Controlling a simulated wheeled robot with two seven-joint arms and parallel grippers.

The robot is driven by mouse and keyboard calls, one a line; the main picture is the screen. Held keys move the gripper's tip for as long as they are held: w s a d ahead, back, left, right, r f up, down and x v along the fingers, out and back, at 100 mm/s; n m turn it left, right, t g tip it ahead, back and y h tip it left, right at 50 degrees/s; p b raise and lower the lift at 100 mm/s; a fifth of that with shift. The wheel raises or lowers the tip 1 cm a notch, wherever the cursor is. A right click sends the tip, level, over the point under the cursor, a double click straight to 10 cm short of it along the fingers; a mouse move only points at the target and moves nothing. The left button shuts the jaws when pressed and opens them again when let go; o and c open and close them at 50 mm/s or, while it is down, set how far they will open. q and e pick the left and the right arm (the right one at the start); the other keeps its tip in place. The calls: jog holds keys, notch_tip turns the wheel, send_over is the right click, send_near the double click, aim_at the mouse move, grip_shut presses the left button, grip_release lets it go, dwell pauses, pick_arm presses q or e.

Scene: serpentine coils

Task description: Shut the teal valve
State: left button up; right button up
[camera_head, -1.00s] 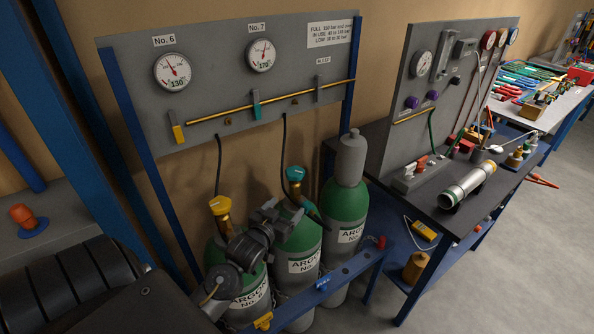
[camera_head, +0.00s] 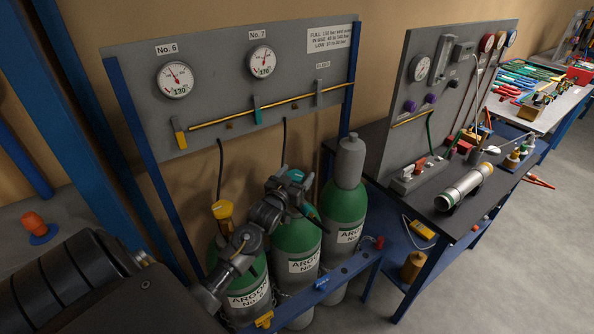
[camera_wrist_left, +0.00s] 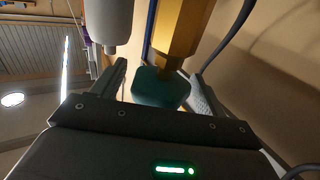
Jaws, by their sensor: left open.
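The teal valve handwheel (camera_head: 295,174) sits on top of the middle green argon cylinder (camera_head: 296,236), partly hidden behind my left gripper. My left gripper (camera_head: 291,187) is open at the handwheel. In the left wrist view the teal handwheel (camera_wrist_left: 160,88) lies between my two spread fingers (camera_wrist_left: 158,88), with a brass valve body (camera_wrist_left: 182,30) beyond it. It looks close to the right-hand finger; I cannot tell if they touch. A teal lever (camera_head: 257,111) also shows on the brass pipe of the panel. My right gripper is not in view.
A yellow-topped cylinder (camera_head: 237,275) stands left, behind my left arm. A grey-capped cylinder (camera_head: 346,205) stands close on the right. A blue rail (camera_head: 345,277) crosses in front. The gauge panel (camera_head: 220,80) rises behind. A dark workbench (camera_head: 420,205) stands at right.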

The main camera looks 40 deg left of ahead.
pick_arm(q)
jog(key=shift+w+a, duration=0.1)
jog(key=shift+w, duration=0.45)
jog(key=c, duration=1)
jog(key=shift+m+h, duration=0.6)
jog(key=shift+h, duration=0.5)
